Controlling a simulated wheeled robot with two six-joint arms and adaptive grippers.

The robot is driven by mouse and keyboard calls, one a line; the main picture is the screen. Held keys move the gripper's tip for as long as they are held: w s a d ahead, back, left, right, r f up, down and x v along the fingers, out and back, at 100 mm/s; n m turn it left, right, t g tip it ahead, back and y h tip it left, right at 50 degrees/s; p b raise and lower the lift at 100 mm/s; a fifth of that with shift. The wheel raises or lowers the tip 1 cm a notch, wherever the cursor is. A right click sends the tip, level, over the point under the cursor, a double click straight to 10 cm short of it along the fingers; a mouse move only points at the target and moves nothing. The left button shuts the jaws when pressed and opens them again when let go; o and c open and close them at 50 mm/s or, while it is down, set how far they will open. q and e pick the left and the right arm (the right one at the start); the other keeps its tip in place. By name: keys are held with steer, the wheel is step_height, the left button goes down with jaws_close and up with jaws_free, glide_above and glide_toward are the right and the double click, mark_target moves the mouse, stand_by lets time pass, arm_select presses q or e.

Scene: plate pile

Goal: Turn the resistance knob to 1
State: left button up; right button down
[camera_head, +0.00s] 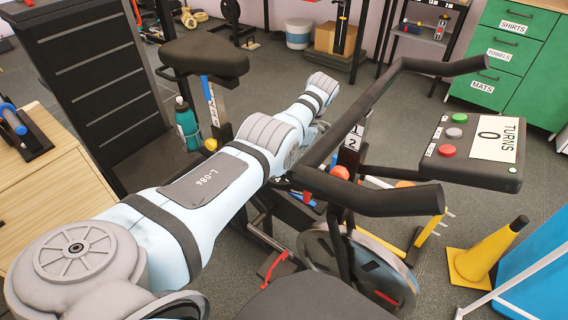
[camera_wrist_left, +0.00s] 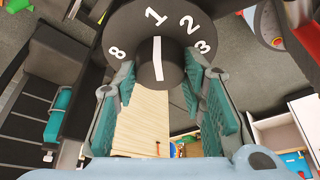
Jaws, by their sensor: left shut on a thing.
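The resistance knob (camera_wrist_left: 144,66) is a dark round knob with a white pointer line, in the left wrist view. It stands on a dark dial (camera_wrist_left: 120,30) with white numbers 8, 1, 2 and 3 in sight. The pointer line is nearly upright and points at about the 1. My left gripper (camera_wrist_left: 158,78) is shut on the knob, with one teal-padded finger on each side. In the head view my left arm reaches down to the exercise bike (camera_head: 380,200); the gripper and knob are hidden there behind the arm and handlebar. My right gripper is not in view.
The dark handlebar (camera_head: 400,200) passes close beside my left arm. The bike's console (camera_head: 480,172) reads TURNS 0. The saddle (camera_head: 205,52) and a teal bottle (camera_head: 187,125) are beyond the arm. A yellow cone (camera_head: 485,250) stands on the floor at right.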

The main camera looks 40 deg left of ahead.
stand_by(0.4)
arm_select(q)
steer(key=o, duration=1.1)
